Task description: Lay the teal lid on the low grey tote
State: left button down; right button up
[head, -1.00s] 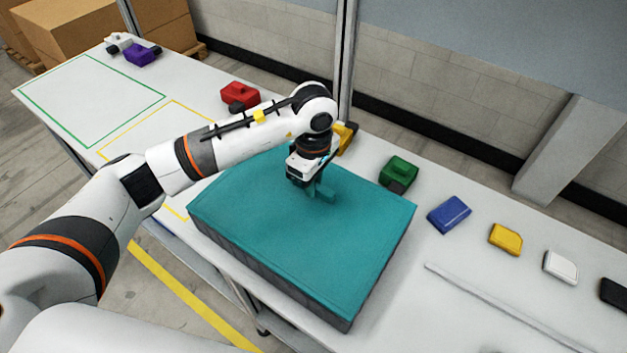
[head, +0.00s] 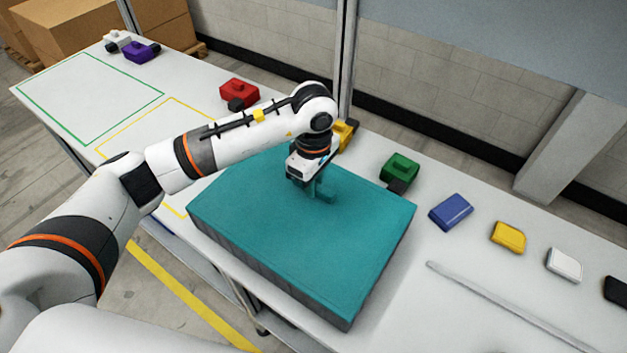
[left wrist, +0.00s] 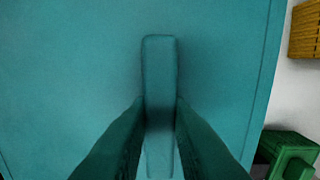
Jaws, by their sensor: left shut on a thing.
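The teal lid (head: 300,235) lies flat over the low grey tote (head: 265,283), whose side wall shows under the lid's front edge. The lid looks lined up with the tote; whether it is fully seated along the far edges I cannot tell. My left gripper (head: 316,186) is shut on the lid's raised handle near the middle of the lid. In the left wrist view the handle (left wrist: 158,75) stands between the two fingers, with the lid's surface (left wrist: 80,70) around it. My right gripper is not in view.
A green block (head: 400,168), a blue block (head: 450,212) and a yellow block (head: 508,237) lie right of the tote. A red block (head: 239,92) sits behind my arm. A thin grey strip (head: 500,300) lies at the right. The green outlined area (head: 90,100) is empty.

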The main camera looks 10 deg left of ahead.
pick_arm(q)
jog(key=c, duration=1.3)
grip_release()
jog(key=shift+o, duration=0.2)
notch_tip(320, 180, up, 12)
jog(key=b, duration=0.3)
jog(key=shift+r, duration=0.1)
